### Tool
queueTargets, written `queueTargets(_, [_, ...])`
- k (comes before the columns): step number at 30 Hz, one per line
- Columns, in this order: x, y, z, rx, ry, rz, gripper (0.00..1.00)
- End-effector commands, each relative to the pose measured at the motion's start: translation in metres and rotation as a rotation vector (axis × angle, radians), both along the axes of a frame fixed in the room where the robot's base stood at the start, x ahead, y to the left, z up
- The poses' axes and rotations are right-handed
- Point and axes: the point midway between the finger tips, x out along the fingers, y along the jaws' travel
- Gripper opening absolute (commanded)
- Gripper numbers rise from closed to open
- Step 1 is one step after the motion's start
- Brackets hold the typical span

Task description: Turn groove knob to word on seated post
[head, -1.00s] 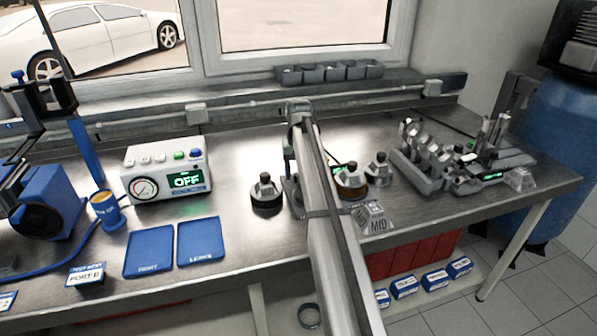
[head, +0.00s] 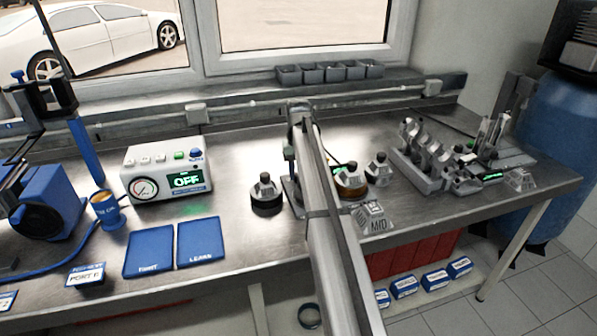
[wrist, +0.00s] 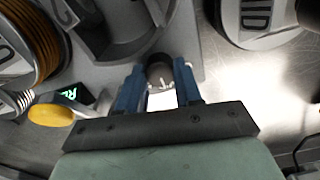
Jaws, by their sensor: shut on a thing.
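In the wrist view my gripper (wrist: 157,82) has its two blue fingers closed on a small dark round knob (wrist: 160,66). The knob sits at the edge of a grey metal fixture (wrist: 115,35) with a curved part. A small green-lit display (wrist: 70,94) shows left of the fingers, its word cut off and turned. A grey round piece marked MID (wrist: 255,18) is at the upper right. In the head view a tilted plate reading MID (head: 376,222) stands right of my arm. My arm hides the gripper and most of the fixture there. I cannot tell which post is the seated one.
Posts on round bases stand either side of my arm, a black base (head: 266,202) left and a brown-ringed one (head: 351,184) right. A metal engine block (head: 430,168) is farther right. A white box reading OFF (head: 168,172) and blue mats (head: 148,252) are left. A yellow disc (wrist: 50,115) is beside the display.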

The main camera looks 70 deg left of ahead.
Motion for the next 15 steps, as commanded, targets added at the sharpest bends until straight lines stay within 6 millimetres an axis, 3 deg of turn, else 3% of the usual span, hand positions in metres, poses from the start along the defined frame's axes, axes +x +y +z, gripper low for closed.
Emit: queueTargets(15, [0.0001, -0.0001, -0.0001, -0.001, 0.0, 0.398, 0.04])
